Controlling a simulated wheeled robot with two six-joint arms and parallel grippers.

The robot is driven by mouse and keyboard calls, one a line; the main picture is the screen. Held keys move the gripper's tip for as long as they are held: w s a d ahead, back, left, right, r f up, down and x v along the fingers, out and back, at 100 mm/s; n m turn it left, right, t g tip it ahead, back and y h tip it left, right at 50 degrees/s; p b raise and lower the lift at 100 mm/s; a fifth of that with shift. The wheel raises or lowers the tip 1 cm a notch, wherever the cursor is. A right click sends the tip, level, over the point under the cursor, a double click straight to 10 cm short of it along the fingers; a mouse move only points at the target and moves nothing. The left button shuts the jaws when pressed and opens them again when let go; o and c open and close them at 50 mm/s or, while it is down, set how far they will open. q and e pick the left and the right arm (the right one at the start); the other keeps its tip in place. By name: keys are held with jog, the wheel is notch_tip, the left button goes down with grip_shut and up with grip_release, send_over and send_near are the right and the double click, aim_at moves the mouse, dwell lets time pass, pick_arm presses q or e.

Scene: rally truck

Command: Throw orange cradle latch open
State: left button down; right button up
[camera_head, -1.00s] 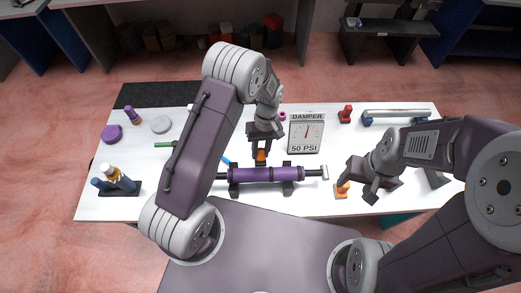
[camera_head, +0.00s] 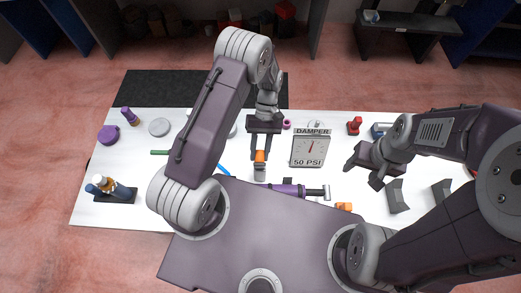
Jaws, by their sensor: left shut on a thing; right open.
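The orange latch (camera_head: 260,156) is between the fingers of my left gripper (camera_head: 260,150), which is shut on it. A grey piece (camera_head: 260,173) shows just below the orange part. The purple damper (camera_head: 289,189) lies across the front of the table, with its silver rod end to the right. My own body hides its left part and most of its cradle. A dark cradle post (camera_head: 287,180) shows behind the damper. My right gripper (camera_head: 362,174) is open and empty, above the table right of the gauge. An orange block (camera_head: 344,206) sits near the rod end.
A damper gauge sign (camera_head: 310,149) reading 50 PSI stands behind the damper. A red object (camera_head: 354,126) stands at the back. Two grey angled blocks (camera_head: 397,196) are at right. Bottles on a dark tray (camera_head: 116,197) and a purple disc (camera_head: 109,134) are at left.

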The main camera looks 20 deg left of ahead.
pick_arm(q)
jog(key=shift+w+a+f, duration=0.1)
jog(key=shift+w, duration=0.4)
pick_arm(e)
jog(key=shift+w+a, duration=0.1)
jog(key=shift+w, duration=0.15)
pick_arm(q)
jog(key=shift+s, duration=0.1)
jog(key=c, duration=1.3)
grip_release()
jog(key=shift+c, duration=0.2)
jog(key=shift+o, duration=1.4)
jog(key=shift+f, duration=0.1)
pick_arm(e)
jog(key=shift+w+f, duration=0.1)
jog(key=shift+w, duration=0.1)
pick_arm(q)
jog(key=b+v, duration=0.3)
jog(key=v, duration=0.6)
jog(key=shift+b, duration=0.35)
pick_arm(e)
notch_tip(320, 180, down, 4)
jog(key=shift+s+r, duration=0.1)
jog(key=shift+r, duration=0.15)
